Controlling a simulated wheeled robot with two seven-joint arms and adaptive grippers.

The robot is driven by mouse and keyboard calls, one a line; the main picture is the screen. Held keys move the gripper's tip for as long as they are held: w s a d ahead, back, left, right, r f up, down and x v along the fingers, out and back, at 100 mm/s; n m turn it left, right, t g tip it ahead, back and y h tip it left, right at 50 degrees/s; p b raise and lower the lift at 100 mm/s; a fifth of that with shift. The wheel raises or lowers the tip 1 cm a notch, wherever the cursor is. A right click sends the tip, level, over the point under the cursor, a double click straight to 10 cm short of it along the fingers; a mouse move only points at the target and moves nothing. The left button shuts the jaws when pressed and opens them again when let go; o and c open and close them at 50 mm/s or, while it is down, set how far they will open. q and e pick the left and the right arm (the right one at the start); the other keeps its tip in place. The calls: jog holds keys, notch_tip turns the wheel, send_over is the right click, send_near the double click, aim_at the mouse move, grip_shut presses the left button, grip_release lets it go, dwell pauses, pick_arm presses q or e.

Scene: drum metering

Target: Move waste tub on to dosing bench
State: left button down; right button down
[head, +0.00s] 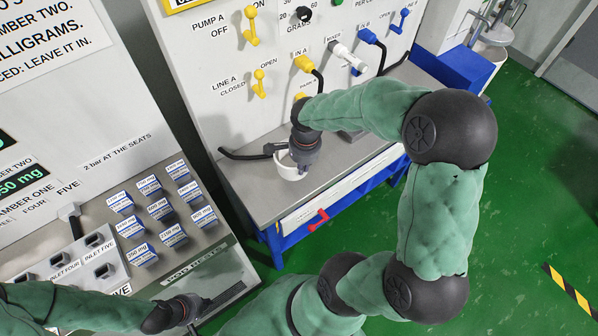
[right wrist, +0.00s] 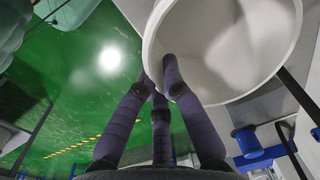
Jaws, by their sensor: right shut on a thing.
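The white waste tub (head: 286,167) is at the dosing bench (head: 253,192), over its grey top near the left part. My right gripper (head: 303,153) reaches down from above and is shut on the tub's rim. In the right wrist view the tub (right wrist: 225,50) fills the upper right, with a finger inside its rim and the others outside; its inside looks empty. I cannot tell whether its base touches the bench top.
A black hose (head: 243,154) lies along the back left of the bench. Yellow, white and blue valves line the panel behind. A red handle (head: 318,220) sticks out at the bench front. Rows of labelled blocks (head: 160,209) stand on the left counter. The green floor is open at right.

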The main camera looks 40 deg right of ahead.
jog(key=shift+w+d+f+b, duration=0.15)
jog(key=shift+w+f+b, duration=0.05)
jog(key=shift+w+f, duration=0.5)
jog(key=shift+w+d+f+b, duration=0.2)
jog(key=shift+w+f, duration=0.3)
jog(key=shift+f, duration=0.3)
jog(key=shift+w+f+b, duration=0.1)
jog(key=shift+f+b, duration=0.25)
jog(key=shift+f, duration=1.15)
jog(key=shift+f, duration=0.15)
jog(key=c, duration=1.4)
grip_release()
jog(key=r+p, duration=0.1)
jog(key=r, duration=0.3)
jog(key=r+p, duration=0.1)
jog(key=r, duration=0.3)
jog(key=s+r+p, duration=0.1)
jog(key=r, duration=0.3)
jog(key=shift+a+r, duration=0.1)
jog(key=shift+r, duration=0.05)
